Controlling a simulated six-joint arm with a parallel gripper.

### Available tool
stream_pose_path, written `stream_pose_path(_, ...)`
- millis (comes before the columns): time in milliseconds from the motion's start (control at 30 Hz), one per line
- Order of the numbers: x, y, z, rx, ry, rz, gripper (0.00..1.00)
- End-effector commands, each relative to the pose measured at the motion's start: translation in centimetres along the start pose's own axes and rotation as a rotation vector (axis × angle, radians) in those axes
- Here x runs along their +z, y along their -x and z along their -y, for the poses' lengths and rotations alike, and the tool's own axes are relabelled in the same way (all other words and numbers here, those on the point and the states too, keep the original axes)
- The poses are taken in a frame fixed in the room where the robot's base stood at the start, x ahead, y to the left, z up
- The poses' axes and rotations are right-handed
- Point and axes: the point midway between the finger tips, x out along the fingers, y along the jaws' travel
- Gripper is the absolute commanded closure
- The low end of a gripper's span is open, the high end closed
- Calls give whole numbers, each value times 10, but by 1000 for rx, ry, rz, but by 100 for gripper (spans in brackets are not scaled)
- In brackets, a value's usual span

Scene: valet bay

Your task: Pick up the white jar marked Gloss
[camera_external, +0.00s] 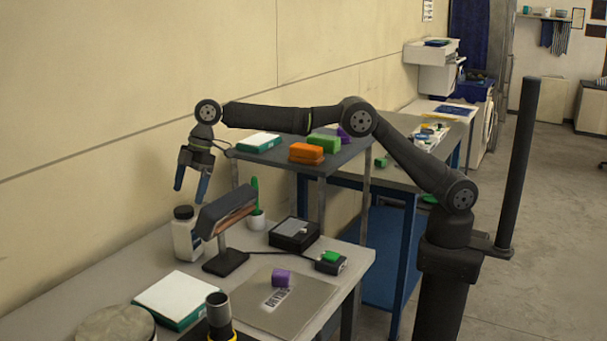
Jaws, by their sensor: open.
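A white jar (183,241) with a dark lid stands upright on the grey table near the wall. Its marking is too small to read, so I cannot tell whether it says Gloss. Its right side is partly hidden by the dark head of a desk lamp. My gripper (190,192) is open and empty, with its fingers pointing down. In the picture its fingertips are just above the jar's lid and appear apart from it. I cannot tell the exact depth between them.
The desk lamp (226,211) stands close right of the jar. A raised shelf (340,158) holds several blocks. Table space left of the jar is clear.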

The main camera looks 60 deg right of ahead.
Motion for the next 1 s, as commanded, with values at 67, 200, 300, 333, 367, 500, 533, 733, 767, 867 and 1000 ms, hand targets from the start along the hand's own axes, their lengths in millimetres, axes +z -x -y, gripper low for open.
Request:
stream_pose_path(67,0,-11,0,-1,0,1,7)
stream_pose_path(200,0,-19,0,0,-1,0,7)
stream_pose_path(300,1,-24,0,0,-1,1,7)
stream_pose_path(333,1,-26,0,-1,-1,1,7)
stream_pose_path(367,2,-29,0,-1,-1,2,7)
stream_pose_path(500,5,-50,0,-2,-1,2,7)
stream_pose_path(533,5,-55,0,-1,-1,2,7)
stream_pose_path(733,5,-72,0,1,0,-1,7)
stream_pose_path(767,4,-72,0,1,0,-1,7)
stream_pose_path(867,5,-71,0,1,-1,-1,7)
stream_pose_path(1000,5,-71,0,1,-1,0,29)
